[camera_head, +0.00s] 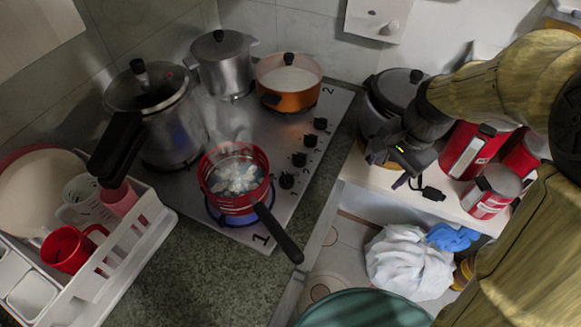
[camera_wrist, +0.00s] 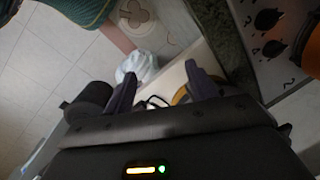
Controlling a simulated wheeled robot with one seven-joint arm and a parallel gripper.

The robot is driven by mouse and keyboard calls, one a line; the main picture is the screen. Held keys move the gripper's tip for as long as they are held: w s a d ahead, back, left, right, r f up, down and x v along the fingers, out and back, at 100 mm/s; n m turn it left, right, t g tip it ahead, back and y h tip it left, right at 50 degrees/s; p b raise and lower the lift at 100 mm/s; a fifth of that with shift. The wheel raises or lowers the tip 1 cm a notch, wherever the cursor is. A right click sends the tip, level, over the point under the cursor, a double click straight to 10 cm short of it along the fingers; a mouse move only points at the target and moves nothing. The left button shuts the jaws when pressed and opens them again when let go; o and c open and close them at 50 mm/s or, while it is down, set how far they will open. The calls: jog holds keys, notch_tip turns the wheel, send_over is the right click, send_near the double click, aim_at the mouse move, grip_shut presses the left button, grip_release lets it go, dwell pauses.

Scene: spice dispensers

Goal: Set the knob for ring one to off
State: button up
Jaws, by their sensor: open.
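The cooktop (camera_head: 262,226) is a grey panel with several black knobs along its right edge. The number 1 is printed at its near end and 2 at its far end. The knob nearest the 1 (camera_head: 287,180) stands in front of the red pan (camera_head: 236,203), under which a blue flame glows. I cannot read the knob's setting. My gripper (camera_head: 417,186) is open and empty, right of the cooktop and well apart from the knobs. In the wrist view, my gripper (camera_wrist: 161,72) shows both fingers spread; two knobs (camera_wrist: 273,48) appear at the upper right.
A pressure cooker (camera_head: 155,115), a silver pot (camera_head: 222,65) and an orange pot (camera_head: 287,82) stand on the cooktop. The red pan's black handle (camera_head: 278,233) juts toward the front right. A dish rack (camera_head: 120,240) is at left; red canisters (camera_head: 468,150) stand at right.

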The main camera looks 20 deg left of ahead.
aim_at(288, 176)
jog(key=a+r+m+g+y+p, duration=0.1)
jog(key=a+r, duration=0.3)
jog(key=a, duration=0.4)
jog(key=a+r+m+g+p, duration=0.1)
jog(key=a+r+m+g, duration=0.1)
jog(key=a, duration=0.5)
jog(key=shift+w+a+r+m+y, duration=0.2)
jog(key=shift+a+r+m+y, duration=0.2)
jog(key=shift+r+m, duration=0.45)
jog(key=shift+f, duration=0.1)
jog(key=x, duration=1.7)
jog(key=shift+d+f, duration=0.1)
jog(key=shift+f, duration=0.1)
jog(key=shift+c, duration=0.3)
jog(key=c, duration=0.9)
